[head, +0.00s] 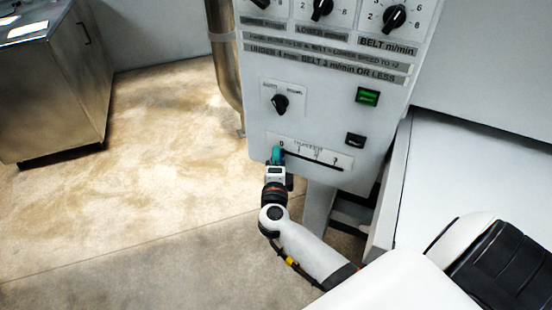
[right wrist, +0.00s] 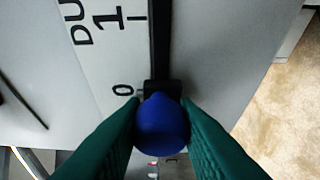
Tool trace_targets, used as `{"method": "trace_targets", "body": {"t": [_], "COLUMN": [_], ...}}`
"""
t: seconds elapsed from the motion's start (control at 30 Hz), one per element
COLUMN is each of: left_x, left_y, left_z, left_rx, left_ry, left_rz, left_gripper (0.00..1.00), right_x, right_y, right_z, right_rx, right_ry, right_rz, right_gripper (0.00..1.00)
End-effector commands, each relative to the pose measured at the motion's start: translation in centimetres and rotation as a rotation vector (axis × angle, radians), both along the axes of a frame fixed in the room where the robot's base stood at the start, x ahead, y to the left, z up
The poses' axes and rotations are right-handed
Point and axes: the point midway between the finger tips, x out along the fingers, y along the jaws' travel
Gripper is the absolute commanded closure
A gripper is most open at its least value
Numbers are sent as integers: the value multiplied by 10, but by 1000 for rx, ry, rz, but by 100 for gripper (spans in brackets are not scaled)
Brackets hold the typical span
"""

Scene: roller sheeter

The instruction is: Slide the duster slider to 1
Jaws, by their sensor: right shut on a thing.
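The duster slider (right wrist: 162,122) has a round blue knob on a black carriage in the right wrist view. Its carriage is level with the 0 mark, at one end of a dark slot (right wrist: 160,42). The 1 mark (right wrist: 106,20) is farther up along the slot. In the head view the slot (head: 318,161) runs along the lower panel, with 0 at its left end. My right gripper (head: 277,155) is at that left end and hides the knob there. Its teal fingers (right wrist: 162,135) are shut on the blue knob, one on each side. My left gripper is not in view.
The control panel (head: 270,130) carries a black rotary switch (head: 281,104), a lit green button (head: 367,97), a black rocker (head: 355,140) and several dials above. A white machine surface (head: 470,170) is at right. A steel cabinet (head: 60,90) stands at left, with open floor between.

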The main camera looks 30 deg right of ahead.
Motion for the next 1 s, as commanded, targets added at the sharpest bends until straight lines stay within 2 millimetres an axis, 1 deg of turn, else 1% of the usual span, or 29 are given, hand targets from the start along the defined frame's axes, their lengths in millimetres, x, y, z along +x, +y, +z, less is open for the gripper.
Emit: {"method": "trace_targets", "body": {"t": [0.07,0.2,0.3,0.4,0.63,0.67,0.7,0.77,0.8,1.0], "left_x": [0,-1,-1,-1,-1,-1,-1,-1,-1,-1], "left_y": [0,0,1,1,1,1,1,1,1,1], "left_z": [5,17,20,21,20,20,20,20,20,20], "left_rx": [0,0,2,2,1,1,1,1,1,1], "left_ry": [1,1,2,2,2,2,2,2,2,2], "left_rz": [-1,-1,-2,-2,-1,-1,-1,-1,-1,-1], "left_gripper": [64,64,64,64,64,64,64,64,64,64], "right_x": [-7,-28,-39,-43,-43,-43,-43,-43,-43,-42], "right_y": [-4,-17,-23,-26,-25,-25,-25,-25,-25,-25], "right_z": [1,0,0,-1,-2,-2,-2,-2,-1,-1], "right_rx": [1,1,0,2,2,2,2,2,2,1], "right_ry": [3,7,6,4,2,3,3,2,2,2], "right_rz": [-2,-2,-2,0,1,1,1,1,1,0], "right_gripper": [100,100,100,100,100,72,65,55,52,52]}}
